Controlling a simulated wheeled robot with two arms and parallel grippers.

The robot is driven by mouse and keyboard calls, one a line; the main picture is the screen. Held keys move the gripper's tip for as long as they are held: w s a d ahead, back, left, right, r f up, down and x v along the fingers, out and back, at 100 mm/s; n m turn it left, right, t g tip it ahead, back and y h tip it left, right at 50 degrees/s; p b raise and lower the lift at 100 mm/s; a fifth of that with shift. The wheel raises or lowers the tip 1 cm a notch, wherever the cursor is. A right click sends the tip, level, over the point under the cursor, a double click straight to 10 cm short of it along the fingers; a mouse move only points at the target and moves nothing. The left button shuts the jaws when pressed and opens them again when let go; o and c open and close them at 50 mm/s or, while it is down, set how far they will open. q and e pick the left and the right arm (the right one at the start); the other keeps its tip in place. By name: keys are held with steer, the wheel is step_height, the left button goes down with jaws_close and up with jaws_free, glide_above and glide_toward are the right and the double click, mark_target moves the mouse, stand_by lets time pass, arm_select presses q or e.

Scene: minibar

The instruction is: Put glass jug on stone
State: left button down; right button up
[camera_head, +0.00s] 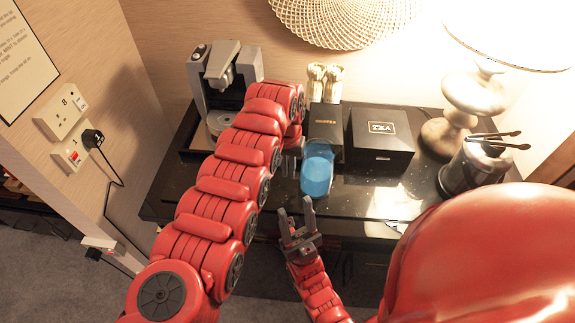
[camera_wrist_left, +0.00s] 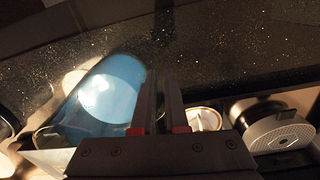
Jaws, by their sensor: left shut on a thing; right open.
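The blue glass jug (camera_head: 317,172) is at the front middle of the dark speckled stone counter (camera_head: 375,200). In the left wrist view the jug (camera_wrist_left: 98,95) lies left of the fingers and looks tilted in that view. I cannot tell whether the jug's base touches the stone (camera_wrist_left: 240,50). My right gripper (camera_head: 298,218) is open and empty, lower, in front of the counter edge.
A coffee machine (camera_head: 222,75) stands at the back left. A black tea box (camera_head: 381,135), a smaller black box (camera_head: 325,122) and gold-topped items (camera_head: 324,82) stand behind the jug. An ice bucket with tongs (camera_head: 472,168) and a lamp (camera_head: 478,95) stand right. Counter front right is clear.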

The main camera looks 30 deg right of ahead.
arm_select(q)
steer(key=c, duration=1.4)
jaws_free()
steer(key=shift+d, duration=0.1)
steer(key=o, duration=0.5)
steer(key=shift+c, duration=0.2)
steer(key=shift+r, duration=0.15)
